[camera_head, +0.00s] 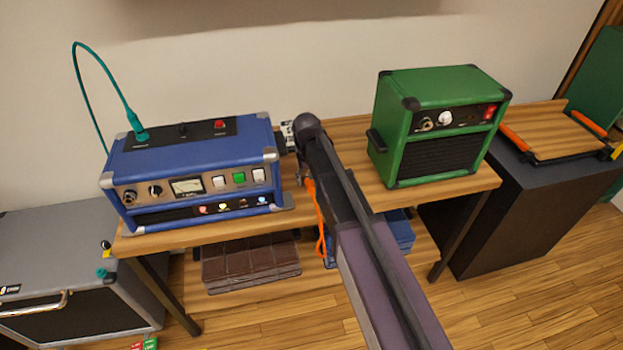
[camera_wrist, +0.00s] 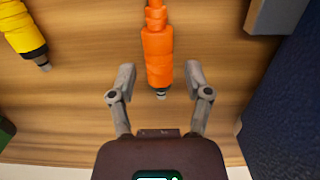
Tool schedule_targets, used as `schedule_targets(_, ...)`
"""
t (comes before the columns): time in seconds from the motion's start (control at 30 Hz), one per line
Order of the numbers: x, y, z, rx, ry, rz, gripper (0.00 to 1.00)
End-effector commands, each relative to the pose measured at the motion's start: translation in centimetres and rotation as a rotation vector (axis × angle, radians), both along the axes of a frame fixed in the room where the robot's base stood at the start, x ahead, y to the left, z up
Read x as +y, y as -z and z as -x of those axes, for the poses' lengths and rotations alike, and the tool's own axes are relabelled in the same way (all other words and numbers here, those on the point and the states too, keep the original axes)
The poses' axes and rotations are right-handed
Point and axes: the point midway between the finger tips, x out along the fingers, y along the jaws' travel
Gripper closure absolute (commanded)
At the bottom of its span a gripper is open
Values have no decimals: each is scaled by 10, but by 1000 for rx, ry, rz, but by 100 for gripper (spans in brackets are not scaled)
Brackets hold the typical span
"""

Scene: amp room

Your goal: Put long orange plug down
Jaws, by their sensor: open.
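The long orange plug (camera_wrist: 158,55) lies on the wooden table (camera_wrist: 80,105) in the wrist view, its metal tip pointing toward my gripper. My gripper (camera_wrist: 161,78) is open, with one finger on each side of the plug's tip end and a visible gap on both sides. An orange cable (camera_head: 319,215) shows beside my arm, hanging over the table's front edge.
A blue amp (camera_head: 190,165) stands left of my arm and a green amp (camera_head: 435,120) stands right. A yellow plug (camera_wrist: 22,32) lies left of the orange one in the wrist view. A teal cable (camera_head: 90,75) arches from the blue amp's top.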

Motion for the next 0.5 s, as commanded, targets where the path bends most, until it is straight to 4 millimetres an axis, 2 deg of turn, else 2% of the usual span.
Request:
schedule_targets(0.27, 0, -4, 0, 0, 0, 0, 36)
schedule_targets(0.5, 1, -17, -1, 0, -1, 0, 36)
